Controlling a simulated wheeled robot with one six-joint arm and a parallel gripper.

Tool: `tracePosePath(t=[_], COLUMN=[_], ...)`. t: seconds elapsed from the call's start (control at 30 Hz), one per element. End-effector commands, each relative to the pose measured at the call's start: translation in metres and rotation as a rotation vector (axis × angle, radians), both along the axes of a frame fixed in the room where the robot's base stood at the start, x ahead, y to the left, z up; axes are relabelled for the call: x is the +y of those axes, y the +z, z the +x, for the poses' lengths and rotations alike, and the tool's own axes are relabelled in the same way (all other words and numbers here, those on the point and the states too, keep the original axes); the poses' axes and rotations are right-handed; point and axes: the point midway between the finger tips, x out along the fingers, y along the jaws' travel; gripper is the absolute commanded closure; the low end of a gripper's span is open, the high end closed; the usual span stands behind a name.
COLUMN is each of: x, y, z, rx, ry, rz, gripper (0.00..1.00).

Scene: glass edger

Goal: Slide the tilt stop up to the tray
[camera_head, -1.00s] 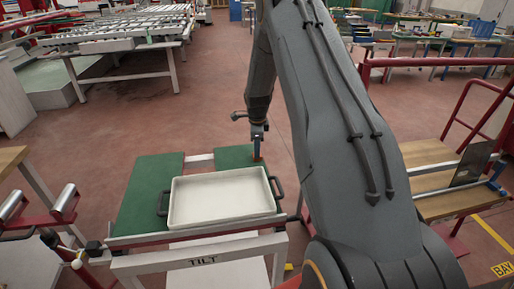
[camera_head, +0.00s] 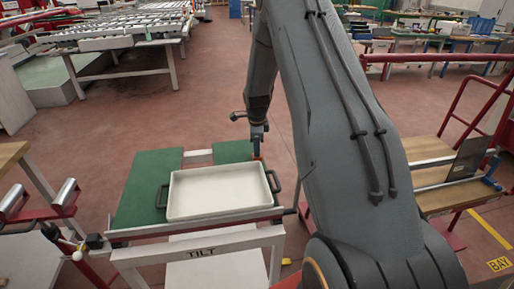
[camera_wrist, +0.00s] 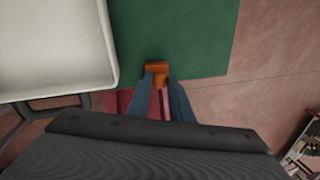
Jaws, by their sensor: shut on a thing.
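The white tray (camera_head: 220,195) with dark side handles lies on the green-topped table marked TILT (camera_head: 150,180). My gripper (camera_head: 257,146) is at the table's far right part, just behind the tray's far right corner. In the wrist view my gripper (camera_wrist: 158,84) has its blue fingers shut on a small orange block (camera_wrist: 157,68), which appears to be the tilt stop. The block is over the green surface, near its edge. The tray (camera_wrist: 55,50) is to its left, with a strip of green between them. The stop's lower part is hidden by the fingers.
A wooden-topped red cart (camera_head: 440,185) holding a dark upright panel (camera_head: 468,158) stands to the right. A roller stand (camera_head: 60,200) is at the left. A roller table (camera_head: 120,35) stands at the back left. Red floor is clear behind the table.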

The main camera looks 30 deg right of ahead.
Motion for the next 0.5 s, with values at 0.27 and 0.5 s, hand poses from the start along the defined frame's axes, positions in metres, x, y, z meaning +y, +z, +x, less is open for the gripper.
tracePosePath(t=[0.27, 0.5], x=[0.0012, 0.0006], y=[0.0000, 0.0038], z=[0.0005, 0.0005], rx=[0.001, -0.002], ry=[0.005, 0.003], rz=[-0.002, -0.001], gripper=[0.62, 0.62])
